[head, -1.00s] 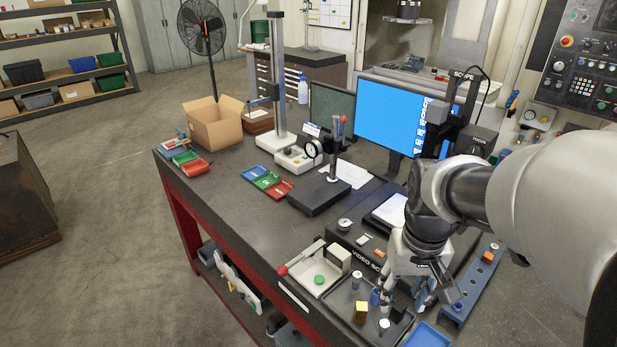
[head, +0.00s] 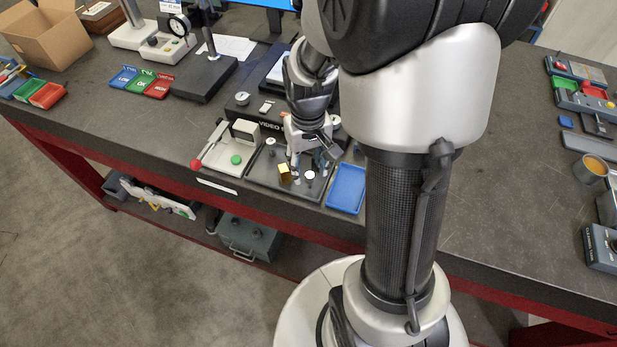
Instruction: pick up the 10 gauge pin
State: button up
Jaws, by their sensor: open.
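My gripper (head: 313,160) is open, pointing down over the right part of a small black tray (head: 262,176) at the table's front edge. In the tray, a short pin with a pale round top (head: 309,176) stands just in front of the fingers. Another small pin-like piece (head: 271,144) stands at the tray's back left. A gold block (head: 284,173) sits left of the fingers. Sizes are too small to read, so I cannot tell which pin is the 10 gauge pin. My fingers hide part of the tray, and I see nothing clearly held between them.
An empty blue tray (head: 346,189) lies right of the black tray. A white fixture with a red knob and green button (head: 236,159) stands left.

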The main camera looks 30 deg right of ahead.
aim_at(310, 175)
jog(key=f+b, duration=0.1)
jog(key=f, duration=0.1)
jog(key=f+b, duration=0.1)
jog(key=f, duration=0.2)
jog(key=shift+s+d+f, duration=0.1)
jog(key=shift+d+f, duration=0.1)
jog(key=shift+c, duration=0.4)
grip_shut()
